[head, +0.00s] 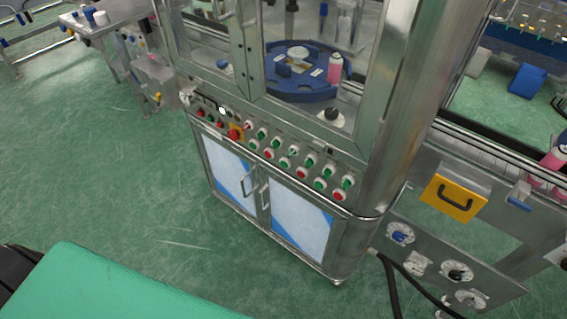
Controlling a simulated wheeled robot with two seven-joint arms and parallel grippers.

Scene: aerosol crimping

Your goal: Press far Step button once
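A steel machine cabinet carries a sloped control panel (275,148) with several small buttons and switches in rows. Green, red and white controls show, with a larger red knob on a yellow plate (235,132) near the left part. Labels are too small to read, so I cannot tell which button is the far Step button. Neither of my grippers is in view, and nothing touches the panel.
Above the panel, glazed doors show a blue rotary table (300,88) with a pink can (335,68). White cabinet doors (298,215) are below. A conveyor side with a yellow handled box (455,197) stands right. Green floor (110,170) is open at left.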

